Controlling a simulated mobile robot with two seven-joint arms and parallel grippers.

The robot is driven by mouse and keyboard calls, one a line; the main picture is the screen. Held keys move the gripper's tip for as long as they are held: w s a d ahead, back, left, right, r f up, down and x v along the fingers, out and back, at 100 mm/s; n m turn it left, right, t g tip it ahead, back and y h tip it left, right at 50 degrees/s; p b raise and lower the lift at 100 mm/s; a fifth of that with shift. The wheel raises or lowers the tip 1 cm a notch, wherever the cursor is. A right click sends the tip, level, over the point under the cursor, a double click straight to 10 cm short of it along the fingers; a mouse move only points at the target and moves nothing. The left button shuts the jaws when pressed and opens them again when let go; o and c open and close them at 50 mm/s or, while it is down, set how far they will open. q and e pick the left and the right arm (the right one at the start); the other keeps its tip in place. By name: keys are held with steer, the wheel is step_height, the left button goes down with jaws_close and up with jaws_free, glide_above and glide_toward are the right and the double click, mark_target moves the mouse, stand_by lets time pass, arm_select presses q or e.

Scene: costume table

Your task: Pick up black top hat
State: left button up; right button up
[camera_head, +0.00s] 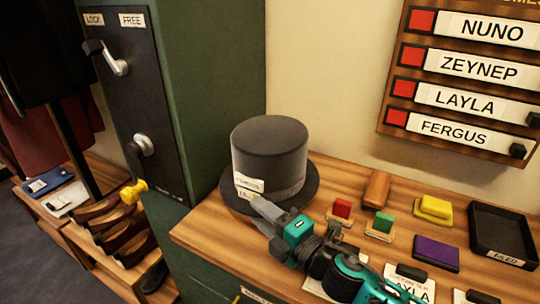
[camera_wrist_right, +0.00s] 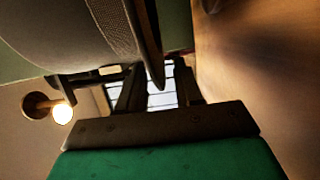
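The black top hat (camera_head: 270,150) stands upright, brim down, at the left end of the wooden table, with a paper tag on its front. My right gripper (camera_head: 264,206) is low at the front edge of its brim. In the right wrist view the hat (camera_wrist_right: 70,30) fills the upper left, and its brim edge reaches down between the fingers of my right gripper (camera_wrist_right: 160,85). Those fingers are apart, with light showing on both sides of the brim. I cannot tell whether either finger touches it. My left gripper is not in view.
Right of the hat, the table (camera_head: 200,240) holds a red block (camera_head: 342,208), a green block (camera_head: 383,222), a yellow block (camera_head: 434,209), a purple pad (camera_head: 435,253) and a black tray (camera_head: 505,232). A green cabinet (camera_head: 215,90) stands close on the hat's left.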

steer(key=shift+a, duration=0.1)
jaws_close()
steer(key=shift+w, duration=0.1)
stand_by(0.4)
